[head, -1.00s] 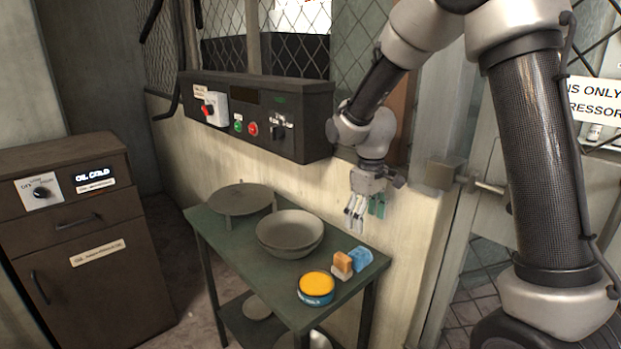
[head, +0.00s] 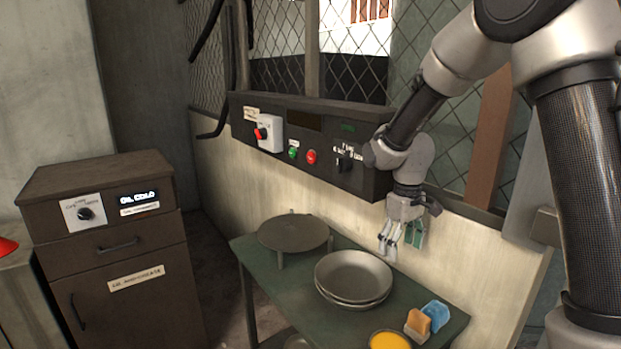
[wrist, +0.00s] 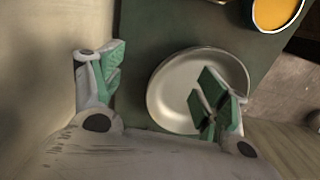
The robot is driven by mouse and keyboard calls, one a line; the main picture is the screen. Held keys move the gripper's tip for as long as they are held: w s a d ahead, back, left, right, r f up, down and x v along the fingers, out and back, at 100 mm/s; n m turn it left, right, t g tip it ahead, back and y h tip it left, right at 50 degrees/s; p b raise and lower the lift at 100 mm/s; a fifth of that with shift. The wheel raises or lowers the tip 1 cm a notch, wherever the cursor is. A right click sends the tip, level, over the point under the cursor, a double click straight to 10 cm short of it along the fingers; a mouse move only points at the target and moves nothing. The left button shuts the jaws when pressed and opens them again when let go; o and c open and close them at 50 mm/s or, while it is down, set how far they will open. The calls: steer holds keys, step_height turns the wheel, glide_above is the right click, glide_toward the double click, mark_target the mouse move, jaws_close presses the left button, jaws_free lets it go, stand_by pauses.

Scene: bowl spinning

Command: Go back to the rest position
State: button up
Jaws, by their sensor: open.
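My gripper (head: 402,240) is open and empty, with green-padded fingers pointing down. It hangs above the back edge of the green table, near the wall and behind the bowls. My gripper (wrist: 160,85) also shows in the wrist view, its fingers spread wide. A pair of stacked grey bowls (head: 353,277) sits on the table in front of it. The top bowl (wrist: 170,88) shows below the fingers in the wrist view, apart from them as far as I can tell.
The green table (head: 370,325) also bears a round grey stand (head: 293,233), an orange block (head: 417,325), a blue block (head: 436,315) and a yellow-topped tin (head: 389,341). A dark control panel (head: 310,145) juts from the wall beside my arm. A brown cabinet (head: 125,285) stands at left.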

steer(key=s+d+r+m+t, duration=0.1)
steer(key=s+d+r, duration=0.3)
steer(key=s, duration=0.4)
steer(key=s+d+r+m+t, duration=0.2)
steer(key=s+d+r+m, duration=0.1)
steer(key=s+d+r, duration=0.2)
steer(key=s+d+r+m+t, duration=0.1)
steer(key=s+d+r+m, duration=0.1)
steer(key=s+d+r, duration=0.3)
steer(key=s+r, duration=0.3)
steer(key=s, duration=0.3)
steer(key=shift+s+m+t, duration=0.3)
steer(key=shift+s+t, duration=0.1)
